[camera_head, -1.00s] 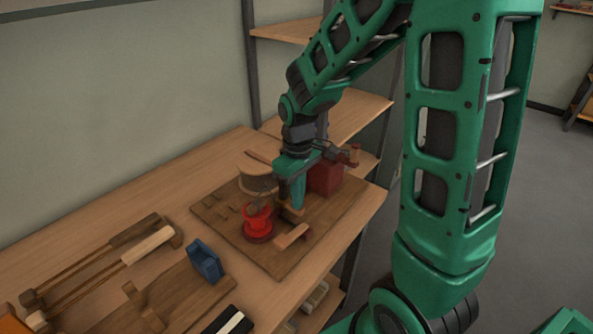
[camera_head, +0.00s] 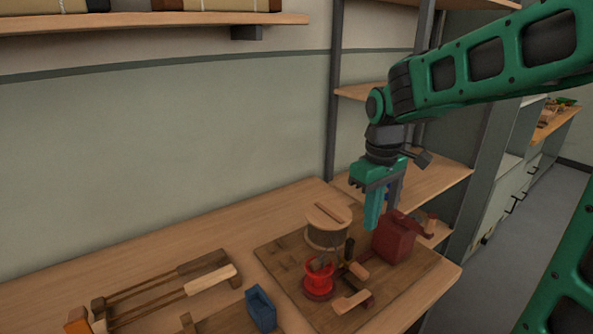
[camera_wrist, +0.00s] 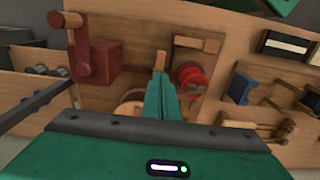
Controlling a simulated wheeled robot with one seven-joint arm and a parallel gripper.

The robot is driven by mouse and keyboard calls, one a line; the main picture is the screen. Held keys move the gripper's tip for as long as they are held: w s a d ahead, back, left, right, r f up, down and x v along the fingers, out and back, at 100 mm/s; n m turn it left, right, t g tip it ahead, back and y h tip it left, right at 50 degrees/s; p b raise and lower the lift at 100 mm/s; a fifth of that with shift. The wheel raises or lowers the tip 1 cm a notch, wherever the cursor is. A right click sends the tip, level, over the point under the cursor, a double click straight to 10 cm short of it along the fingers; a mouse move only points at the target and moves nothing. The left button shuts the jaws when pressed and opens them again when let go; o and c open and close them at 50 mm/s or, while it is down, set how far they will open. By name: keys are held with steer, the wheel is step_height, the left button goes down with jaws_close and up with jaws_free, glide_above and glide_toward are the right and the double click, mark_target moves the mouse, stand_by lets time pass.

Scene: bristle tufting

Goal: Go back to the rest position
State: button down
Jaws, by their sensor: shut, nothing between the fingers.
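My gripper (camera_head: 374,205) is shut and empty. It hangs pointing down above the wooden board (camera_head: 283,258) on the bench, clear of the things below. In the wrist view its closed green fingers (camera_wrist: 159,88) reach toward the board. Under and around it are a red spool (camera_head: 318,281), a round wooden piece on a stand (camera_head: 327,222) and a dark red box with a crank (camera_head: 394,238). A small wooden clamp-like piece (camera_head: 352,301) lies at the front of the board.
A wall shelf (camera_head: 150,22) is at upper left. A shelf rack (camera_head: 334,110) stands behind my arm. The air above the left of the bench is free.

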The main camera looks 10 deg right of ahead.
steer(key=s+d+f+m, duration=0.1)
steer(key=s+d+m, duration=0.4)
steer(key=s, duration=0.6)
steer(key=s+d+f+m, duration=0.2)
steer(key=s+d+m, duration=0.4)
steer(key=s, duration=0.5)
steer(key=shift+d+f, duration=0.15)
steer(key=shift+d, duration=0.15)
steer(key=shift+w+f, duration=0.25)
steer(key=shift+w, duration=0.3)
